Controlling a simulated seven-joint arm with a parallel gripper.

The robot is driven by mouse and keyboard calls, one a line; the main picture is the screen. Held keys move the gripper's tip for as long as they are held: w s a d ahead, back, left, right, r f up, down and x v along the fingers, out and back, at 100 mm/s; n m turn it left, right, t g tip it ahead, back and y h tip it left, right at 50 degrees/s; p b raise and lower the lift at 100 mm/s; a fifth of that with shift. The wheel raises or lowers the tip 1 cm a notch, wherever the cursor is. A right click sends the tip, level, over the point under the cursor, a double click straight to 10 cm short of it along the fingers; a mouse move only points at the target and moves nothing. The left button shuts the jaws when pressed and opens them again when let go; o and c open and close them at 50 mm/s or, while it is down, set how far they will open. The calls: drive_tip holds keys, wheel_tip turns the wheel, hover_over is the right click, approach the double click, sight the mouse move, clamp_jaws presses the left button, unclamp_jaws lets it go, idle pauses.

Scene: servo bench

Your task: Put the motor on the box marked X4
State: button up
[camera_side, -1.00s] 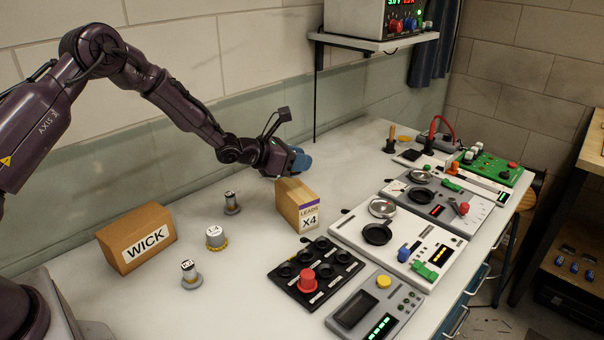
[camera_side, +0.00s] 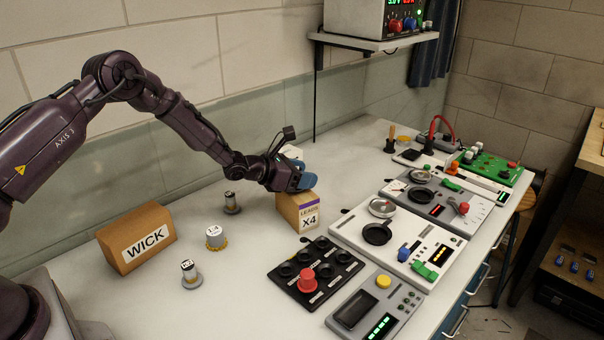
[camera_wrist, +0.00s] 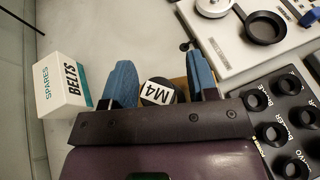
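The box marked X4 (camera_side: 309,216) is a tan carton labelled LEADS, standing on the bench. My gripper (camera_side: 303,182), with blue fingers, is right over its top. In the wrist view, a round dark motor with a white M4 label (camera_wrist: 157,92) is between the fingers of my gripper (camera_wrist: 164,82). The left finger is close against it, and a gap shows between it and the right finger, so the gripper looks open. Part of the tan box top (camera_wrist: 181,86) shows there. The fingers hide the motor in the side view; whether it rests on the box is unclear.
A WICK box (camera_side: 137,240) and small labelled parts (camera_side: 215,237) stand left. A black socket panel (camera_side: 330,262) and instruments (camera_side: 397,240) lie right.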

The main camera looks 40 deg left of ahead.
drive_tip(key=shift+r, duration=0.15)
drive_tip(key=v, duration=1.2)
drive_tip(key=s+d+r+m+g+h, duration=0.55)
drive_tip(key=s+d+r+m, duration=0.8)
drive_tip(key=m, duration=0.45)
drive_tip(key=s+a+r+m+g+y, duration=0.1)
drive_tip(key=s+a+r+m+y, duration=0.1)
drive_tip(key=s+m+y, duration=0.3)
drive_tip(key=s+a+r+m+g+y, duration=0.1)
drive_tip(key=s+r+m+y, duration=0.3)
drive_tip(key=s+m, duration=0.5)
drive_tip(key=s+a, duration=0.1)
drive_tip(key=s, duration=0.1)
drive_tip(key=shift+s+a+r+y, duration=0.3)
drive_tip(key=shift+s+r+y, duration=0.05)
drive_tip(key=shift+s, duration=0.05)
